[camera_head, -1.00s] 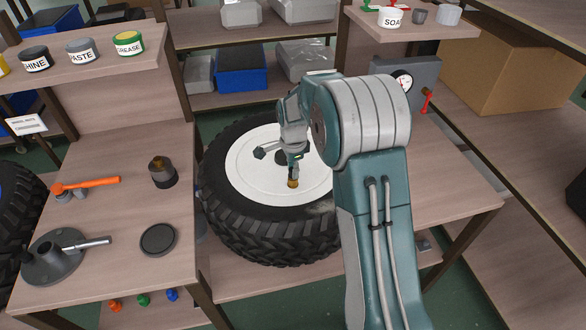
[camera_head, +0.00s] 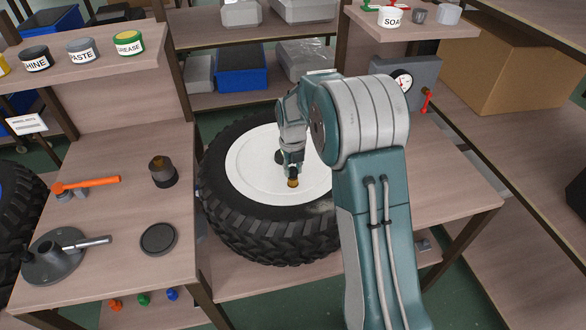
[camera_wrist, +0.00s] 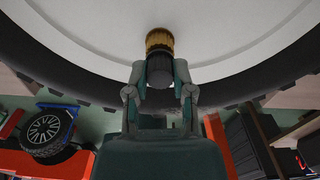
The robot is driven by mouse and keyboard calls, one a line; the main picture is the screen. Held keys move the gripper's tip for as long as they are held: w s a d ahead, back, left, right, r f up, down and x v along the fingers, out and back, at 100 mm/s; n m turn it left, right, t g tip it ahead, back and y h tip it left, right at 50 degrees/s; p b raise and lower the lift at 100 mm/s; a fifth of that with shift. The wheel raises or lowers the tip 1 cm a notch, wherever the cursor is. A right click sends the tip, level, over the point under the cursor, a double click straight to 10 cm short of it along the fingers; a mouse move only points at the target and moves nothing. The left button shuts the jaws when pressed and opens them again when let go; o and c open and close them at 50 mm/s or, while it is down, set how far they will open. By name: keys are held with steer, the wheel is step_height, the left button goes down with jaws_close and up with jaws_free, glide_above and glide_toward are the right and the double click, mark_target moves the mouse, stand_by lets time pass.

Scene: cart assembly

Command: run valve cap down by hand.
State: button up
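The valve cap (camera_wrist: 159,40) is a brass, knurled cylinder in line with a dark cylindrical part at the white wheel rim. It also shows in the head view as a small brass spot (camera_head: 293,183) at the near part of the rim. My gripper (camera_wrist: 159,70) has its two fingers on either side of the dark part and appears closed on it. The wheel (camera_head: 240,175) lies flat with its black treaded tyre around the white disc. The contact of cap and valve stem is hidden.
A dark holder with a brown top (camera_head: 163,172), an orange-handled tool (camera_head: 95,183), a round dark lid (camera_head: 158,239) and a grey flanged part (camera_head: 50,262) stand on the left bench. A gauge box (camera_head: 425,75) with a red lever is at right.

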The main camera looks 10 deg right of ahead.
steer(key=shift+o, duration=1.3)
steer(key=shift+w+a, duration=0.15)
steer(key=shift+s+d, duration=0.25)
